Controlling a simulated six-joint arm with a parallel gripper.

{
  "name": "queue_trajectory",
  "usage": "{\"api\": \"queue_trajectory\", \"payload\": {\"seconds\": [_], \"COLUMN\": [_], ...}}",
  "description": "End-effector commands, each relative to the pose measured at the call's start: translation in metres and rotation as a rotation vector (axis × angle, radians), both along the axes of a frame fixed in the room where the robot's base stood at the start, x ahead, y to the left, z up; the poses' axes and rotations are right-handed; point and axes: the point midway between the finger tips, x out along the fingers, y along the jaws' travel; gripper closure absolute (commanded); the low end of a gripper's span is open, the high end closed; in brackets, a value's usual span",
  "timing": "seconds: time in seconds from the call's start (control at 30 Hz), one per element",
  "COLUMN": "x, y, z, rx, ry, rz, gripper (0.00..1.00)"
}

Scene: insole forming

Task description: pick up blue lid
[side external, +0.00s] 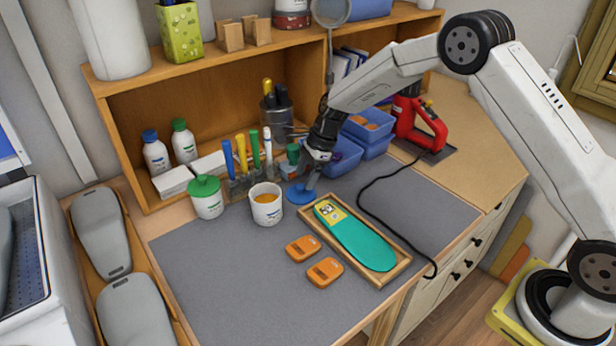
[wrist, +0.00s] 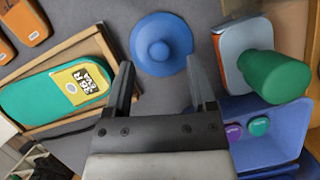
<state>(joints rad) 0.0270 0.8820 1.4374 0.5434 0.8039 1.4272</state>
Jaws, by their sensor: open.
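The blue lid (side external: 301,194) lies flat on the grey mat, just right of an open white jar (side external: 266,204) with orange contents. In the wrist view the blue lid (wrist: 161,46) shows from above as a round disc with a knob in its middle. My gripper (side external: 309,186) is low over the lid in the side view. In the wrist view my gripper (wrist: 160,72) is open, its two fingers on either side of the lid's near part, with nothing held. I cannot tell whether the fingers touch the lid.
A wooden tray (side external: 399,265) with a teal insole (side external: 360,238) lies to the right. A green-lidded jar (side external: 207,197) stands left. Orange pads (side external: 303,249) lie in front; the mat's front left is clear.

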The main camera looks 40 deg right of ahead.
Motion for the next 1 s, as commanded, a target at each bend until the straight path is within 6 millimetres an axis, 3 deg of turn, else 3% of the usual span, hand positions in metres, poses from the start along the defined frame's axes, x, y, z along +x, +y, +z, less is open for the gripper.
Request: {"api": "queue_trajectory", "payload": {"seconds": [0.27,0.77,0.8,1.0], "x": [0.003,0.003,0.003,0.003], "y": [0.009,0.01,0.01,0.01], "z": [-0.024,-0.025,-0.025,-0.025], "rx": [-0.002,-0.002,-0.002,-0.002], "ry": [0.0,0.0,0.0,0.0], "rz": [0.0,0.0,0.0,0.0], "gripper": [0.28,0.28,0.31,0.94]}}
